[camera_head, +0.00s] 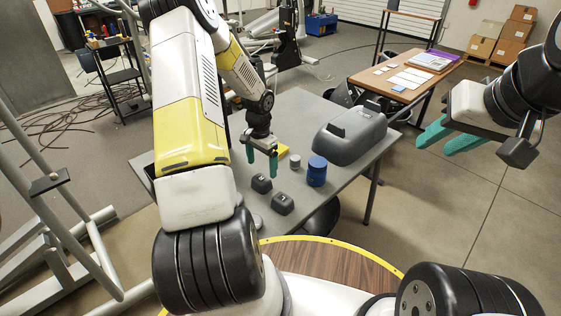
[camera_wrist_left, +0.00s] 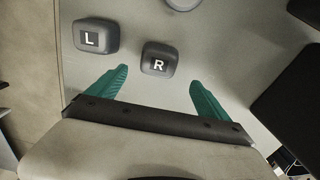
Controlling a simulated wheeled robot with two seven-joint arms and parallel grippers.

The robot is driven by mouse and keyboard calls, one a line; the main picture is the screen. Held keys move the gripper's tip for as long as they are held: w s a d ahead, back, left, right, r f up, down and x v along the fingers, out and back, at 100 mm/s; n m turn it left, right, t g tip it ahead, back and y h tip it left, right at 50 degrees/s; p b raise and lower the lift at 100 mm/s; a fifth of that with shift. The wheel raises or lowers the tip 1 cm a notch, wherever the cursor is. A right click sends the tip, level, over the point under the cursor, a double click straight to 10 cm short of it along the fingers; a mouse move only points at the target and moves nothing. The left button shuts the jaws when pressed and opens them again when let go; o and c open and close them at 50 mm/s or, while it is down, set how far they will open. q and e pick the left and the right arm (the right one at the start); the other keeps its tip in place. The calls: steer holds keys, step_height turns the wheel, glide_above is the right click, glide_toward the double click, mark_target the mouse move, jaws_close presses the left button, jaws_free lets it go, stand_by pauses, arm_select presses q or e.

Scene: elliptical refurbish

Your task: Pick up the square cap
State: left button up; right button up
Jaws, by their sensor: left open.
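Two dark grey square caps (camera_head: 261,184) (camera_head: 283,203) sit apart on the grey table. In the left wrist view, one is marked L (camera_wrist_left: 95,36) and the other R (camera_wrist_left: 159,60); I cannot tell which is which in the head view. My left gripper (camera_head: 262,160) points down over the table, its teal fingers apart and empty. In the left wrist view, the R cap shows just beyond and between the fingertips of the left gripper (camera_wrist_left: 158,77), and the L cap is to the left. My right gripper (camera_head: 435,147) is open and empty, right of the table.
The grey table (camera_head: 228,172) also holds a blue cylinder (camera_head: 317,171), a small pale cylinder (camera_head: 295,161), a large grey case (camera_head: 350,136) and a yellow item (camera_head: 282,150) behind my left gripper. Pale round pieces lie near the front left edge. A wooden table (camera_head: 405,80) stands further back.

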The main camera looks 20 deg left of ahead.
mark_target(265, 175)
arm_select(q)
steer(key=f, duration=0.7)
steer(key=shift+w+d, duration=0.2)
steer(key=shift+d, duration=0.15)
steer(key=shift+c, duration=0.4)
steer(key=c, duration=1.3)
steer(key=shift+c, duration=0.2)
